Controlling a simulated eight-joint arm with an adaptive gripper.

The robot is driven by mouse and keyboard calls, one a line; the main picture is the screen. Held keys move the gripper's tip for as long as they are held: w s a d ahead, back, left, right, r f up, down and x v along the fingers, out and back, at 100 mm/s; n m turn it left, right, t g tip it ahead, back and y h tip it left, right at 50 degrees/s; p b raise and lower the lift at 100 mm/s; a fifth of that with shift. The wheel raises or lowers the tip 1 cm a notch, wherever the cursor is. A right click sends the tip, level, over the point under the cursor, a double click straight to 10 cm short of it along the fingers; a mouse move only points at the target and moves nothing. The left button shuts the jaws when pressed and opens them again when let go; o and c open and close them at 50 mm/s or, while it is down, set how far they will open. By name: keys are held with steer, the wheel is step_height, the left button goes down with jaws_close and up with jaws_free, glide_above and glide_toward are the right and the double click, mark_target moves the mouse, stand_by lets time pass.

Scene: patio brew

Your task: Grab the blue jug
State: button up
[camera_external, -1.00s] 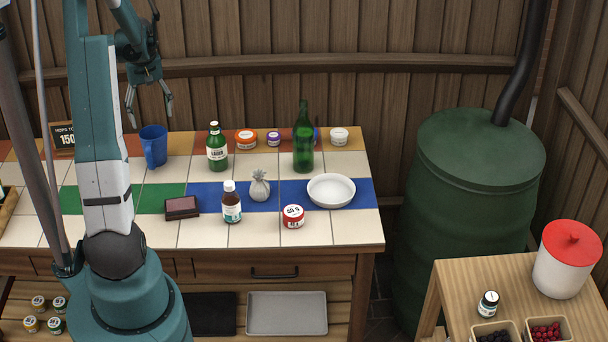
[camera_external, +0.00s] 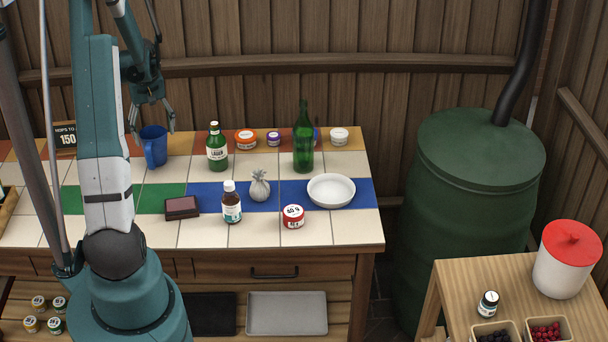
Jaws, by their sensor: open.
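The blue jug (camera_external: 155,150) stands upright on the tiled table at the left, near its back edge. Its handle faces left and toward the front. My gripper (camera_external: 152,130) is open and points down at the jug, its fingers spread at either side of the jug's upper part. From this one view I cannot tell whether the fingers touch the jug or how far they reach past its rim.
A dark red box (camera_external: 181,207) lies in front. A brown bottle (camera_external: 232,205) and white bowl (camera_external: 331,190) are further right.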

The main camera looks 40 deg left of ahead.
mark_target(155, 149)
steer(key=shift+f, duration=1)
steer(key=shift+f, duration=0.1)
steer(key=shift+s+f+b, duration=0.15)
steer(key=shift+f+b, duration=0.15)
steer(key=shift+f, duration=0.95)
steer(key=shift+s+f+b, duration=0.1)
steer(key=shift+f+b, duration=0.2)
steer(key=shift+f, duration=0.95)
steer(key=c, duration=1)
